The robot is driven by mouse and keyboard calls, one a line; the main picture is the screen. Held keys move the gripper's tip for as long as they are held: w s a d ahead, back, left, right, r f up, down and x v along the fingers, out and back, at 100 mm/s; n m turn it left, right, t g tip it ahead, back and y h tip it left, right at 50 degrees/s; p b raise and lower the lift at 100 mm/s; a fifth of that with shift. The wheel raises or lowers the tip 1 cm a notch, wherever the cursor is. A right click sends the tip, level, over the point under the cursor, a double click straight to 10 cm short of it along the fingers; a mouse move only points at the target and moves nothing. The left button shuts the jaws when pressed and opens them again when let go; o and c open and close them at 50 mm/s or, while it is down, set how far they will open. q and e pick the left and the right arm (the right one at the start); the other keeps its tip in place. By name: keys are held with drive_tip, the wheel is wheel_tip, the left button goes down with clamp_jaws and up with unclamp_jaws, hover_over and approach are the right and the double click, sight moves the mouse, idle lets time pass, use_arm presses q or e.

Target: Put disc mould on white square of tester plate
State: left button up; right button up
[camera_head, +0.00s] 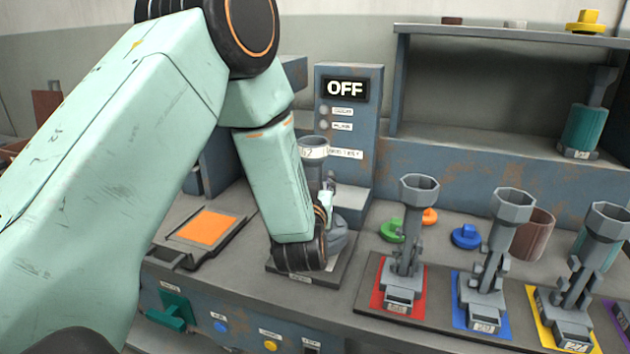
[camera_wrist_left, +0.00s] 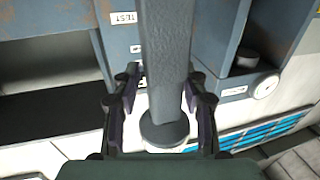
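My left gripper (camera_head: 328,208) is low over the dark grey tester plate (camera_head: 340,272), largely hidden behind my own left wrist. In the left wrist view my two dark fingers (camera_wrist_left: 162,85) close in on both sides of a grey stem with a round foot, seemingly the disc mould (camera_wrist_left: 166,130). The fingertips seem to touch the stem. In the head view a grey cup with a white numbered band (camera_head: 313,152) rises behind my wrist; I take it as the mould's top. The plate's white square is not clearly visible. My right gripper is not in view.
An orange square pad (camera_head: 208,228) lies left of my gripper. The control box (camera_head: 346,110) behind reads OFF. Grey funnel-topped pieces stand right on red (camera_head: 380,296), blue (camera_head: 466,316) and yellow (camera_head: 545,330) squares. Green (camera_head: 392,230) and blue (camera_head: 466,237) knobbed discs lie behind them.

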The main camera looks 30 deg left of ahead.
use_arm(q)
drive_tip(key=shift+o, duration=0.5)
drive_tip(key=shift+s, duration=0.1)
drive_tip(key=shift+r, duration=0.1)
drive_tip(key=v, duration=1.2)
